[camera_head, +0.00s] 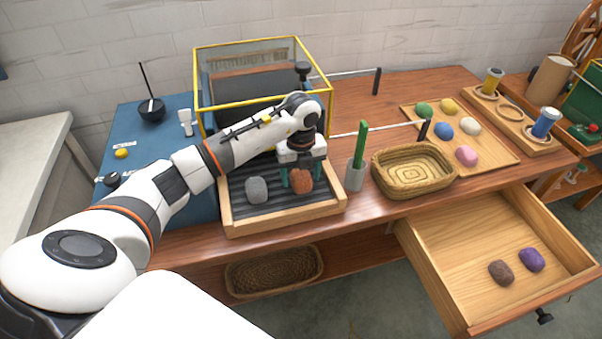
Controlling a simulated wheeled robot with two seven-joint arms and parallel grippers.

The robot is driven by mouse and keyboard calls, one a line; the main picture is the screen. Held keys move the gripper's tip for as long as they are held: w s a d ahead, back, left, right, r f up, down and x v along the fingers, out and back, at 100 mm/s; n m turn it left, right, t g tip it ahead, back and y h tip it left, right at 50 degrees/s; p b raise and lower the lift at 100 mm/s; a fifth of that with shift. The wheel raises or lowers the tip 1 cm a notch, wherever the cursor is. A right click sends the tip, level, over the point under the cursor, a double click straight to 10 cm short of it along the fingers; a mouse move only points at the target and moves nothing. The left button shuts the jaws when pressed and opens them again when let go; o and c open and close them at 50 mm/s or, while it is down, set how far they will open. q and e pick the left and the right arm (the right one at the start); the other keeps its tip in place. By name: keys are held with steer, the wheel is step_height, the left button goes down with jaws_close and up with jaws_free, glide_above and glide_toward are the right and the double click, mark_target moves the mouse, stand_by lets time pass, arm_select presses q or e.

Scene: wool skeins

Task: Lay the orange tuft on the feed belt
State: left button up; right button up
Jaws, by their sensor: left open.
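The orange tuft (301,181), a brownish-orange lump, lies on the dark ribbed feed belt (275,205) inside a wooden frame. A grey tuft (256,189) lies to its left on the same belt, a small gap apart. My left gripper (298,177) points down over the orange tuft. Its teal fingers are open, one on either side of the tuft; whether they touch it I cannot tell. The gripper hides the belt behind the tuft. My right gripper is not in view.
A yellow-framed guard (262,41) stands behind the belt. A holder with green sticks (355,175) and a woven basket (384,181) stand close to the right. A board (495,150) holds several coloured tufts. An open drawer (450,240) juts out with brown and purple tufts.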

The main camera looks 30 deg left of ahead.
mark_target(301, 174)
arm_select(q)
step_height(301, 174, up, 12)
steer(key=b, duration=0.1)
steer(key=shift+r, duration=0.15)
stand_by(0.6)
